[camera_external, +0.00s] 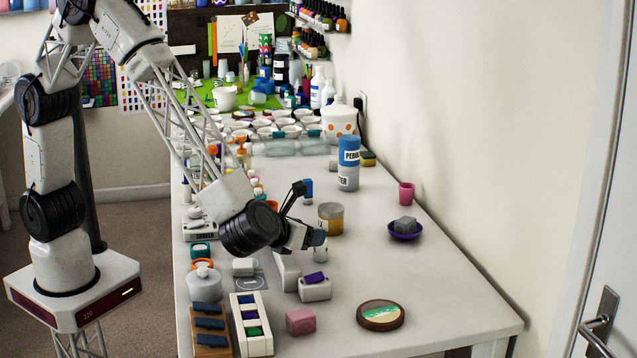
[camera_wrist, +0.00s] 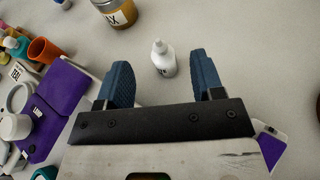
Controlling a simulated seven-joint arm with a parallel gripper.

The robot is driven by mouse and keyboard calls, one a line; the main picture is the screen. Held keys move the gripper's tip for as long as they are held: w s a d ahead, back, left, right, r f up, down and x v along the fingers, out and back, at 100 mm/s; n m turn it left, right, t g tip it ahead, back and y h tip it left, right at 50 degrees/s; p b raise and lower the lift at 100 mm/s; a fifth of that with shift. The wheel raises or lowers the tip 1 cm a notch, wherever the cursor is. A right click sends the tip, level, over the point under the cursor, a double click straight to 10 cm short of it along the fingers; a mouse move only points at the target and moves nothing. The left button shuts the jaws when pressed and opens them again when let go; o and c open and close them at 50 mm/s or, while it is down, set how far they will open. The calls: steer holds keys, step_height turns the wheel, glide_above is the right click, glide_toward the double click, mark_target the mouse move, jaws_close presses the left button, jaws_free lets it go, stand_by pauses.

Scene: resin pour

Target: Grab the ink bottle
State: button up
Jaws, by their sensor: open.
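A small white bottle (camera_wrist: 163,60) with a narrow nozzle stands upright on the table. It is the only bottle near my fingers; its label is too small to read, so I cannot confirm it is the ink bottle. My gripper (camera_wrist: 161,76) is open, its two blue fingers apart, with the bottle seen in the gap between them and nothing held. In the external view my gripper (camera_external: 317,239) is low over the middle of the table. The white bottle (camera_external: 320,256) shows partly below the fingers, its top hidden by them.
An amber-filled jar (camera_external: 330,219) stands just behind my gripper. White blocks, one topped with purple (camera_external: 314,288), a pink block (camera_external: 300,321) and a round coaster (camera_external: 380,315) lie in front. A purple bowl (camera_external: 405,231) is at right.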

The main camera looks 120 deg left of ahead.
steer(key=shift+a+f, duration=0.1)
steer(key=shift+a, duration=0.1)
steer(key=shift+x, duration=2.5)
steer(key=c, duration=1)
steer(key=shift+o, duration=0.2)
steer(key=shift+r, duration=5)
